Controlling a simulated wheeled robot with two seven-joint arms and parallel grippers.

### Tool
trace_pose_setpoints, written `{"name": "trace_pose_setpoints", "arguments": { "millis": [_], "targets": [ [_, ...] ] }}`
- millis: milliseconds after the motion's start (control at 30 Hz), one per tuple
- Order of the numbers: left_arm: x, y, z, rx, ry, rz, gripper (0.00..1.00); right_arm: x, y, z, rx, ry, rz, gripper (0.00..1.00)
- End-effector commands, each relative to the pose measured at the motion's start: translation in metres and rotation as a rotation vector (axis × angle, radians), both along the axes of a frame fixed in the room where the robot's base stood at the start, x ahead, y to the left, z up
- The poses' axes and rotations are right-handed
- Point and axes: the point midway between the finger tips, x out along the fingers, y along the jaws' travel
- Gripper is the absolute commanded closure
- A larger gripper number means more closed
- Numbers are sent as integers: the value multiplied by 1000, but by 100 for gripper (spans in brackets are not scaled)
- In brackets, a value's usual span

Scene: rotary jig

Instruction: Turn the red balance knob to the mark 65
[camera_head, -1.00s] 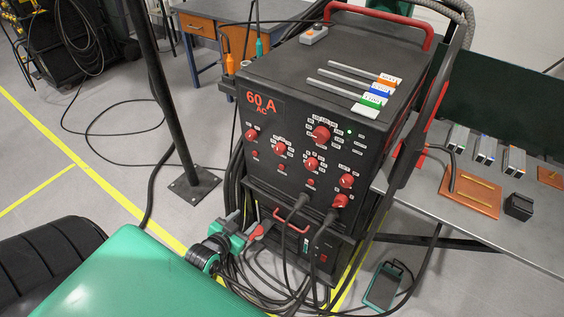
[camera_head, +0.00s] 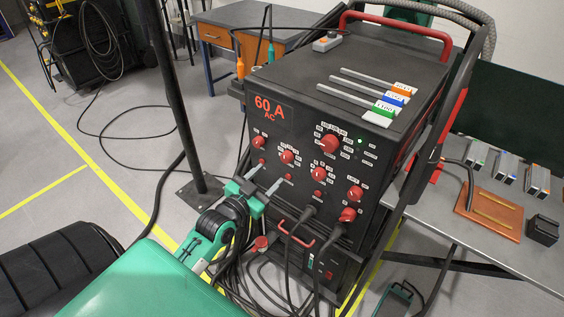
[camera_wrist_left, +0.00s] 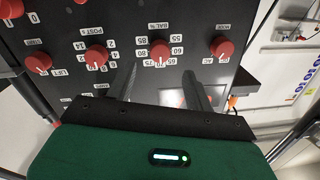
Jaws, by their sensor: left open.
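The red balance knob (camera_wrist_left: 159,52), labelled BAL %, shows upside down in the left wrist view with marks from 55 to 85 around it. Its pointer is too small to read surely. In the head view it is the second small knob from the left (camera_head: 287,156) on the black welding machine's front panel (camera_head: 262,215). My left gripper (camera_head: 264,179) is open and empty, a little below and in front of this knob, its fingers pointing at the panel. In the left wrist view the fingers (camera_wrist_left: 160,72) stand apart on either side, short of the knob. My right gripper is not in view.
The mode knob (camera_wrist_left: 221,47) and the post knob (camera_wrist_left: 97,57) flank the balance knob closely. Cables (camera_head: 240,270) hang below the panel. A black post (camera_head: 172,90) stands left of the machine. A grey table (camera_head: 500,245) with a copper plate (camera_head: 490,212) is at the right.

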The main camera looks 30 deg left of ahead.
Motion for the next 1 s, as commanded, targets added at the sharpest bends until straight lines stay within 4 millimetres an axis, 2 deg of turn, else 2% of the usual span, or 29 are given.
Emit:
{"name": "trace_pose_setpoints", "arguments": {
  "millis": [300,500,933,1000],
  "targets": [
    [50,-1,1,-2,-1,0,47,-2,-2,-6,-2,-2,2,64],
    [69,-1,0,0,0,1,47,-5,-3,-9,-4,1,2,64],
    [76,-2,-1,0,1,0,47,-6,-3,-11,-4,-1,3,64],
    [76,-2,-1,0,1,0,61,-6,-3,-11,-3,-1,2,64]
  ]
}}
